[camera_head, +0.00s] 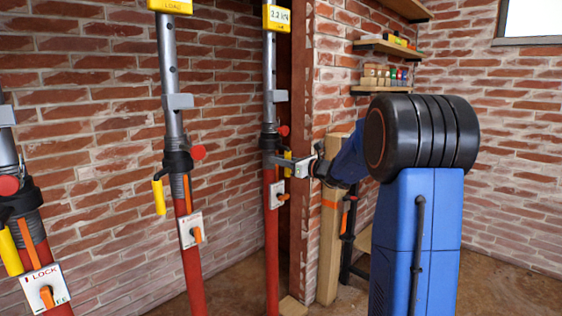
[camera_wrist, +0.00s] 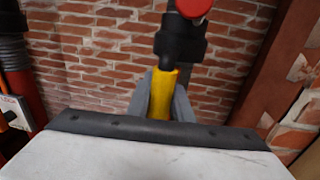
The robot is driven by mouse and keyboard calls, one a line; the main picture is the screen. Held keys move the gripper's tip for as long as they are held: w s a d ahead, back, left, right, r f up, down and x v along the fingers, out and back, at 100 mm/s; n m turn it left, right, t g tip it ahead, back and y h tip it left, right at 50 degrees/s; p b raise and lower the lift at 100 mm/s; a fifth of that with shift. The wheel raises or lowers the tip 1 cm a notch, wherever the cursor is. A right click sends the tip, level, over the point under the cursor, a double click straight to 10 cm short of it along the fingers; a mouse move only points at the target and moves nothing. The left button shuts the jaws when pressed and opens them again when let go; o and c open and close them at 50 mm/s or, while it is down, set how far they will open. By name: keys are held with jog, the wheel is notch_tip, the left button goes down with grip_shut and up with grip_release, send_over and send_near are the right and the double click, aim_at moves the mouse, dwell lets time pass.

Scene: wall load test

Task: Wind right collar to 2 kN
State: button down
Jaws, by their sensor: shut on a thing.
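The right prop (camera_head: 271,240) is a red post with a grey upper tube and a yellow display (camera_head: 277,17) that seems to read 2.2 kN. Its dark collar (camera_head: 268,141) has a red knob (camera_head: 283,130) and a yellow handle (camera_head: 288,168). In the wrist view the handle (camera_wrist: 163,88) hangs from the black collar part (camera_wrist: 180,40), below the red knob (camera_wrist: 193,7). My gripper (camera_wrist: 162,100) is shut on the yellow handle, with a grey finger on each side of it. In the head view my gripper (camera_head: 290,164) reaches the collar from the right.
A white lock plate (camera_head: 277,192) with an orange lever sits below the collar. The middle prop (camera_head: 190,260) and a left prop (camera_head: 22,220) stand to the left. A timber post (camera_head: 331,240) and shelves (camera_head: 385,47) are behind my arm. A brick wall backs everything.

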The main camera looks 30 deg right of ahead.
jog(key=shift+a, duration=0.1)
jog(key=c, duration=1.6)
grip_release()
jog(key=v, duration=1.7)
jog(key=shift+s, duration=0.15)
